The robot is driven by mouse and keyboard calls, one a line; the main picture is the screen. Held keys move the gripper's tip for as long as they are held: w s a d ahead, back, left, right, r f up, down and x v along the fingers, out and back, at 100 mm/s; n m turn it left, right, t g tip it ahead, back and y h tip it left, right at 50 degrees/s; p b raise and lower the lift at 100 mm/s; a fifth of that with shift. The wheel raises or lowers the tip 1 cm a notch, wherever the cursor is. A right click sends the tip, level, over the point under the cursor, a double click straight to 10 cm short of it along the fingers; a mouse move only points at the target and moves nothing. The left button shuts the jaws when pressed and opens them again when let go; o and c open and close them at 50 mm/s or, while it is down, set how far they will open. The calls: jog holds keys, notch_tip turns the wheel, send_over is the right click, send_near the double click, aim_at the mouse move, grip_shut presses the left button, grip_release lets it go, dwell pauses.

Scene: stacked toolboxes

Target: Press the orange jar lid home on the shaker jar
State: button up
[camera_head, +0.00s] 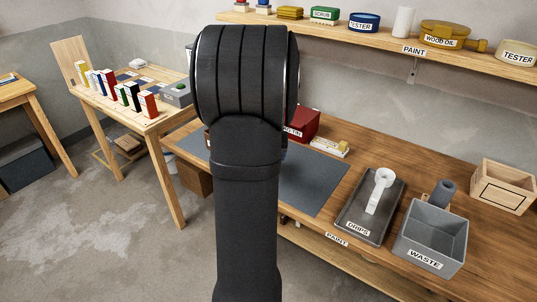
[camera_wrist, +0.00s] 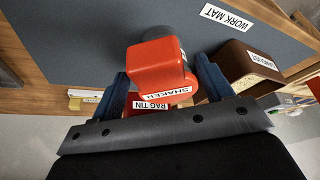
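In the wrist view, an orange-red piece (camera_wrist: 160,62) marked SHAKER sits between the two blue fingers of my gripper (camera_wrist: 162,68). One finger stands close along each side. I cannot tell whether they touch or grip it. I cannot clearly tell lid from jar here. The shaker and my gripper are hidden in the head view, where my dark arm covers the middle of the bench.
A red rag tin (camera_head: 304,122) stands at the back of the grey work mat (camera_head: 318,184); its label (camera_wrist: 157,104) shows below the shaker. A brown labelled box (camera_wrist: 243,62) is right of my gripper. A drips tray (camera_head: 350,228) and waste bin (camera_head: 432,226) stand right of the mat.

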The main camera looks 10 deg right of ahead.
jog(key=v, duration=1.7)
jog(key=shift+r, duration=0.25)
jog(key=x, duration=1.7)
jog(key=shift+f, duration=0.25)
jog(key=shift+r, duration=0.1)
